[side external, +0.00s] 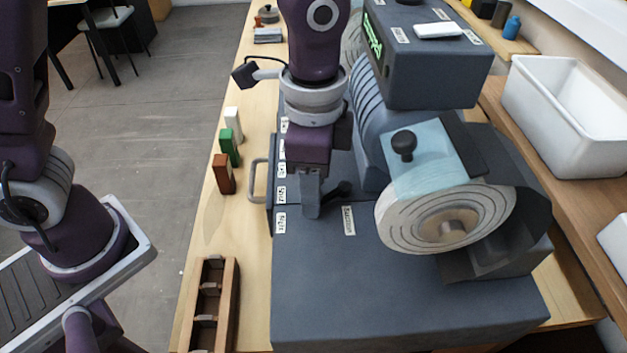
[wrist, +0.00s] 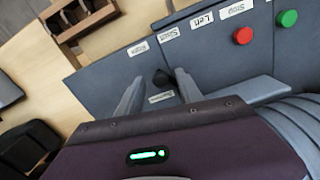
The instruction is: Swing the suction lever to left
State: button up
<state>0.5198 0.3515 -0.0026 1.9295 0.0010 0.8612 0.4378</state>
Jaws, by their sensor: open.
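The suction lever has a black knob (wrist: 162,78) on the front panel of the dark grey machine, beside a small white label. In the side external view the dark lever (side external: 342,189) shows just right of my gripper (side external: 314,204), near the label on the machine top. My gripper points down at the machine. One finger shows clearly; the other is mostly hidden. I cannot tell whether either finger touches the lever.
A red button (wrist: 243,36) and a green button (wrist: 287,18) sit along the labelled panel edge. A round disc (side external: 445,220) and its blue guard are to the right. A metal handle (side external: 257,180) projects at the left. A wooden tray (side external: 232,300) stands at front left.

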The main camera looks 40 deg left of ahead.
grip_shut()
jog(key=shift+r, duration=0.1)
dwell(1.2)
